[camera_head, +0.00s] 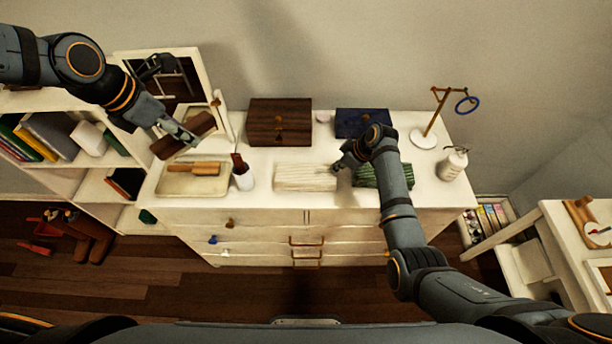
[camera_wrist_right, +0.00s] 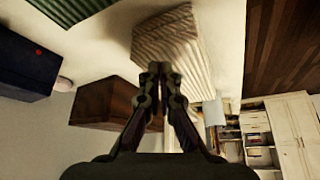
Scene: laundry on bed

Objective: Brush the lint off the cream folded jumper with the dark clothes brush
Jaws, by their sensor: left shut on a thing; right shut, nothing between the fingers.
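The cream folded jumper (camera_head: 303,178) lies on the dresser top, at its middle. Its ribbed side shows in the right wrist view (camera_wrist_right: 172,42). My left gripper (camera_head: 186,136) is shut on a dark brown oblong thing (camera_head: 203,123), which looks like the dark clothes brush. It holds it up over the back left of the dresser, left of the jumper and above the tray. My right gripper (camera_head: 341,164) is shut and empty at the jumper's right end; its fingertips (camera_wrist_right: 155,70) overlap the jumper in the wrist view. Lint is too small to make out.
A green folded garment (camera_head: 369,176) lies right. A brown box (camera_head: 280,120) and a blue box (camera_head: 358,120) stand behind. A stand (camera_head: 424,138) is at right.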

